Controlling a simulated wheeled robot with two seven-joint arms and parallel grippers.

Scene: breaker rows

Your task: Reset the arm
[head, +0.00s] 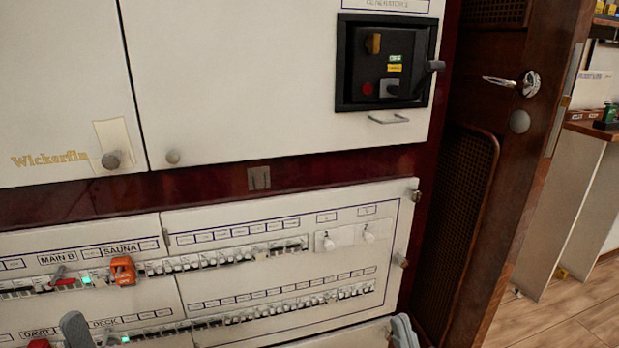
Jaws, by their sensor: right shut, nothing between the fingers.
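My right gripper (403,332) shows as a grey shape at the bottom edge, right of the lower breaker panel. It is shut and empty, and touches nothing that I can see. A grey shape (75,330) at the bottom left, in front of the lower breaker row, looks like part of my left arm or gripper; its jaws cannot be made out. Most of both arms is out of view.
Breaker rows (225,258) fill the lower white panels. An orange piece (122,271) sits on the upper row under the SAUNA label. A black switch box (387,62) is set in the upper panel. A brown door (500,150) with a metal handle stands right; wooden floor (570,315) lies beyond.

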